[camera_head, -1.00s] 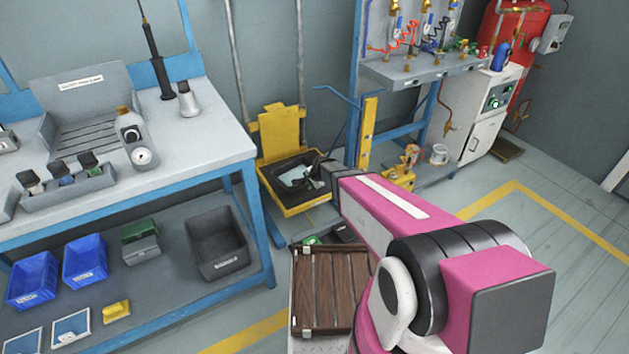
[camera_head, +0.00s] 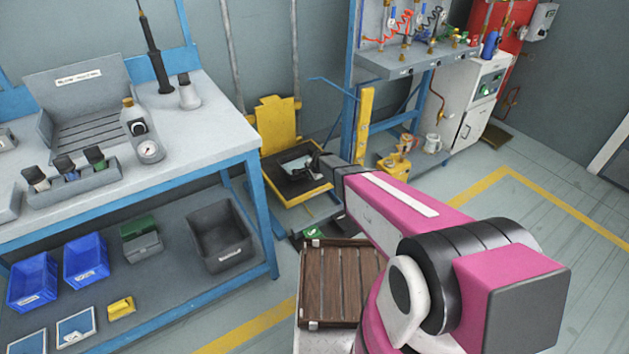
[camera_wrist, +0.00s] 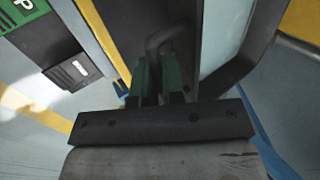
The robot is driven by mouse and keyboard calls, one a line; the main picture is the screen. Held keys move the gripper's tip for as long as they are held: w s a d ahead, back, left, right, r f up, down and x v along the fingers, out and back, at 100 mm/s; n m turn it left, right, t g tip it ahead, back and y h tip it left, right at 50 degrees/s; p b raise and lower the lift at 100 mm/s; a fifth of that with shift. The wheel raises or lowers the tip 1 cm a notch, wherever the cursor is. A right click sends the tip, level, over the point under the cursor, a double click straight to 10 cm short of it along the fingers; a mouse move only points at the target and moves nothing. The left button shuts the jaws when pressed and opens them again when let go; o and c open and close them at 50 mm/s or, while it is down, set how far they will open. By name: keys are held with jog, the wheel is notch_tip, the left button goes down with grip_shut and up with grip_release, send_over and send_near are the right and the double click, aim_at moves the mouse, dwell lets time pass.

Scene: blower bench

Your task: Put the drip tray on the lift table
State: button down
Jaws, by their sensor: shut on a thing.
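The black drip tray (camera_head: 281,186), with a pale sheet or liquid inside, is at the yellow lift table (camera_head: 306,196). It lies over the yellow platform, whose edge shows in front of and beside it. I cannot tell whether the tray bears fully on the platform. My gripper (camera_head: 316,164) is at the tray's right side. In the wrist view my gripper (camera_wrist: 158,82) has its green-padded fingers shut on the tray's dark looped handle (camera_wrist: 163,38). My arm hides part of the table's right side.
A blue-framed workbench (camera_head: 225,140) stands at left, with a grey bin (camera_head: 222,240) on its lower shelf. A slatted brown crate (camera_head: 342,285) is near front. A yellow post (camera_head: 366,125) and a blue-framed rack stand right of the lift table. Open floor lies at right.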

aim_at(315, 185)
jog(key=shift+w+d+f, duration=0.4)
jog(key=shift+w+f, duration=0.05)
jog(key=shift+w, duration=0.15)
jog(key=shift+w+d+f, duration=0.4)
jog(key=shift+w+f, duration=0.05)
jog(key=shift+w, duration=0.15)
jog(key=shift+f, duration=2.05)
jog(key=c, duration=1.5)
grip_release()
jog(key=shift+r, duration=0.1)
jog(key=s+d+f+v, duration=0.1)
jog(key=v, duration=1.3)
jog(key=s+d+r+n+g+h, duration=0.1)
jog(key=s+d+r+n, duration=0.2)
jog(key=s+d+r, duration=0.2)
jog(key=s+d+r+n+g+h, duration=0.1)
jog(key=s+d+r+n, duration=0.3)
jog(key=s, duration=0.7)
jog(key=s+d+r+n+g+h, duration=0.1)
jog(key=s+d+r+n+g, duration=0.2)
jog(key=s+d+r, duration=0.5)
jog(key=shift+s+r+n, duration=0.25)
jog(key=shift+r+n, duration=0.15)
jog(key=shift+n, duration=0.2)
